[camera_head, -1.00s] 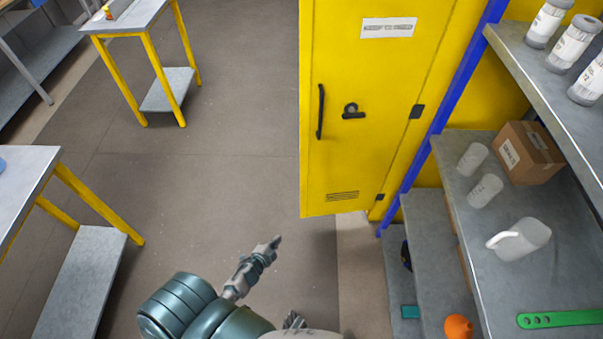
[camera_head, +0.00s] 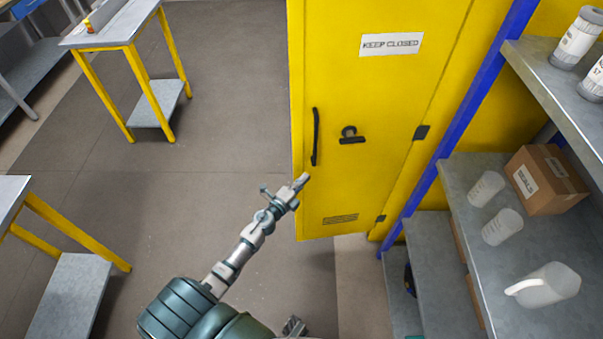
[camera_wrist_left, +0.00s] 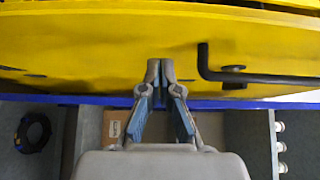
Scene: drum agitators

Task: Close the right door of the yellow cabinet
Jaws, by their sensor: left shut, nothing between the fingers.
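The yellow cabinet's right door (camera_head: 370,90) stands swung out, its face toward me in the head view. It has a "KEEP CLOSED" sign, a black handle (camera_head: 315,137) near its left edge, a black latch and hinges on its right. My left gripper (camera_head: 304,179) is shut and empty, its tips overlapping the door's left edge just below the handle. In the left wrist view the shut fingers (camera_wrist_left: 160,72) point at the yellow door (camera_wrist_left: 100,55), with a black handle (camera_wrist_left: 255,75) to their right. Contact cannot be told. A small part at the bottom edge may be my right gripper (camera_head: 293,326).
A blue post (camera_head: 455,120) and grey shelves (camera_head: 455,185) stand right of the door, holding a cardboard box (camera_head: 545,180), clear cups and a white jug (camera_head: 545,287). Yellow-legged tables (camera_head: 110,25) stand at the left. The floor between is clear.

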